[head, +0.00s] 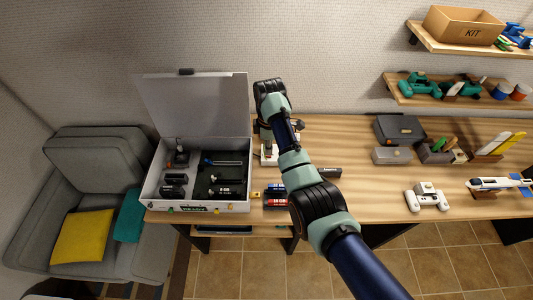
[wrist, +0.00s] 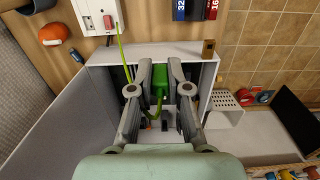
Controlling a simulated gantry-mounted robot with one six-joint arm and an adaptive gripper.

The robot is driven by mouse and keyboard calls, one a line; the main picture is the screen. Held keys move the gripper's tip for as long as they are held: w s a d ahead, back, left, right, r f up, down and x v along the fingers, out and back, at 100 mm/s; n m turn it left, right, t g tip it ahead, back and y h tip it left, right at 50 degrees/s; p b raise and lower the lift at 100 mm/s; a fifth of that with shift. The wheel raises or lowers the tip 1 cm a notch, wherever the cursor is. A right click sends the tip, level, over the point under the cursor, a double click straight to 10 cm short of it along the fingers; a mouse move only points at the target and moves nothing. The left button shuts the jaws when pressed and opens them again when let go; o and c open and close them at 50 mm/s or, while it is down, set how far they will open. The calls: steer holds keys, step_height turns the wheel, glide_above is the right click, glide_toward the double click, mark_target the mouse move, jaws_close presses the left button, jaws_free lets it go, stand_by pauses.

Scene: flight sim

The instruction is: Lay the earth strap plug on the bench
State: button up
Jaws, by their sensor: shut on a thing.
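In the wrist view my gripper (wrist: 160,70) is shut on the green earth strap plug (wrist: 154,80), which sits between its two grey fingers. The plug is held above the open white case (wrist: 110,54), near one of its side walls. A yellow-green strap (wrist: 121,45) runs from the white unit with a red switch (wrist: 95,17) towards the fingers. Another green length curves below the plug. In the head view the bench (head: 355,190) lies right of the case; the plug and fingertips cannot be made out there, with my arm in front.
The case's raised lid (head: 195,100) stands at the back left. Blue and red blocks (head: 275,196) and a small yellow cube (wrist: 208,48) lie beside the case. A white controller (head: 427,198) is further right. Bare wood shows between it and my arm.

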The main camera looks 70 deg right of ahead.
steer(key=d+b, duration=0.3)
steer(key=shift+s+d+b, duration=0.15)
steer(key=shift+d+b, duration=0.2)
steer(key=shift+f, duration=0.1)
steer(key=shift+f+b, duration=7.5)
steer(key=shift+f, duration=3.6)
steer(key=o, duration=0.8)
steer(key=shift+o, duration=0.2)
